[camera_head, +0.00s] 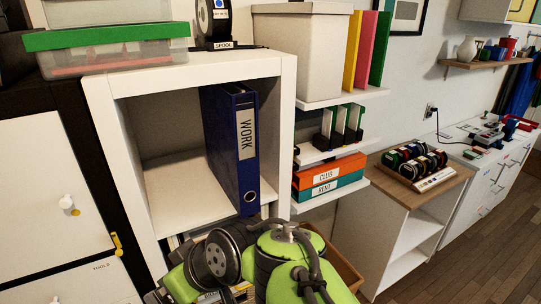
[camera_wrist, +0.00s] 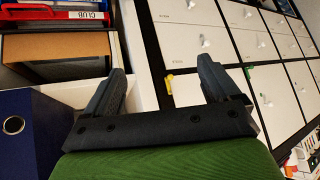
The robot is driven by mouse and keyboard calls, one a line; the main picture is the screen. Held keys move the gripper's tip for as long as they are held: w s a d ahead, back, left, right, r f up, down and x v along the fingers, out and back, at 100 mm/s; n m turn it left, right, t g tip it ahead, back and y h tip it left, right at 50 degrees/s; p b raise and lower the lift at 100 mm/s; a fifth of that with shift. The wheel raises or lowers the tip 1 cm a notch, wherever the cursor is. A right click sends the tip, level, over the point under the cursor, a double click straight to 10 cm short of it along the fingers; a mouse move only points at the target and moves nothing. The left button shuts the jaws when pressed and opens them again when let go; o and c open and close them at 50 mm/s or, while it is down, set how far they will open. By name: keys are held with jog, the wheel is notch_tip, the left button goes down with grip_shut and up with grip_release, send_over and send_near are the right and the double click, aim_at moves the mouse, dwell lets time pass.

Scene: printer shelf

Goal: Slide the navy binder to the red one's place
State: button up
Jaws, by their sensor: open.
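The navy binder (camera_head: 230,142), labelled WORK, stands upright toward the right side of the white shelf's upper compartment (camera_head: 180,195). Bare floor lies to its left. In the wrist view a navy surface with a dark ring, which looks like this binder (camera_wrist: 30,145), is at the lower left. No upright red binder shows in that compartment. My gripper (camera_wrist: 160,80) is open and empty, its two dark fingers apart, to the right of the navy surface. In the head view my green arm is in front of the shelf's lower right; the fingers are not clear there.
An orange-red box (camera_head: 328,174) labelled CLUB lies on a teal one (camera_head: 328,191) labelled RENT, right of the shelf. A red item labelled CLUB (camera_wrist: 80,15) shows in the wrist view. A green-lidded bin (camera_head: 105,38) and tape spool (camera_head: 215,20) sit on top.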

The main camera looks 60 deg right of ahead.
jog(key=d+r+m+t+h+p, duration=0.1)
jog(key=d+r+t+h, duration=0.1)
jog(key=d+r, duration=0.3)
jog(key=d+r+m+t+h, duration=0.2)
jog(key=d+t, duration=0.1)
jog(key=d, duration=0.4)
jog(key=m+t+h, duration=0.2)
jog(key=h, duration=0.4)
send_near(240, 130)
notch_tip(240, 130, down, 2)
jog(key=s, duration=0.2)
jog(key=shift+w+d+f+p, duration=0.15)
jog(key=shift+d+f+p, duration=0.05)
jog(key=shift+d+p, duration=0.2)
jog(key=p+x, duration=0.3)
jog(key=x, duration=0.4)
jog(key=p+x, duration=0.4)
jog(key=x, duration=0.4)
jog(key=shift+r, duration=0.2)
jog(key=shift+w+d+f, duration=0.1)
jog(key=shift+w+d, duration=0.15)
jog(key=shift+w, duration=0.1)
